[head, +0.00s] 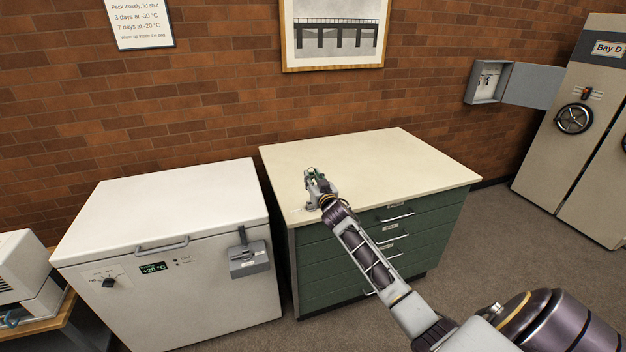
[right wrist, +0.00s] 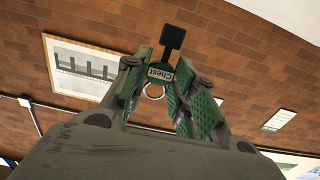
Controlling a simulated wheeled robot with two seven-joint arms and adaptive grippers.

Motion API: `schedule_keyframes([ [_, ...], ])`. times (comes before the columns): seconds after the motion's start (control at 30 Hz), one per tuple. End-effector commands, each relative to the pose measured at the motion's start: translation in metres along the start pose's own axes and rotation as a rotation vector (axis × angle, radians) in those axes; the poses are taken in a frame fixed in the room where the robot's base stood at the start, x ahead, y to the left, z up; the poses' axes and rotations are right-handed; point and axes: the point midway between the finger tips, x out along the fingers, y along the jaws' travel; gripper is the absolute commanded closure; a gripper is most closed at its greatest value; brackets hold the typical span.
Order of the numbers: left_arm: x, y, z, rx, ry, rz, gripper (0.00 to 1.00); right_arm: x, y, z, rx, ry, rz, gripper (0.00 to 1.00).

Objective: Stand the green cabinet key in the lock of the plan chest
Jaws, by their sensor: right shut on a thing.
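My right gripper (head: 316,180) is over the left part of the plan chest's cream top; the chest (head: 425,240) has green drawers with bar handles. In the right wrist view the right gripper (right wrist: 157,76) is shut on the green cabinet key (right wrist: 160,73). In the head view only a small bit of green shows between the fingers. I cannot make out the lock; my gripper and arm cover part of the chest. My left gripper is not in view.
A white chest freezer (head: 160,215) with a grey lock box (head: 248,259) stands left of the plan chest. An open wall key cabinet (head: 488,82) hangs at the right, near beige shelving with a handwheel (head: 574,118). Most of the chest top is clear.

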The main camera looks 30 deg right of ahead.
Motion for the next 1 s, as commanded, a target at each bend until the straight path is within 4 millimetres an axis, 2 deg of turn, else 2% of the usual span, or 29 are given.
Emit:
schedule_keyframes([
  [1.0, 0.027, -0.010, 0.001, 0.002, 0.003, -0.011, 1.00, 0.000, 0.000, 0.030, 0.000, 0.000, 0.000, 0.92],
])
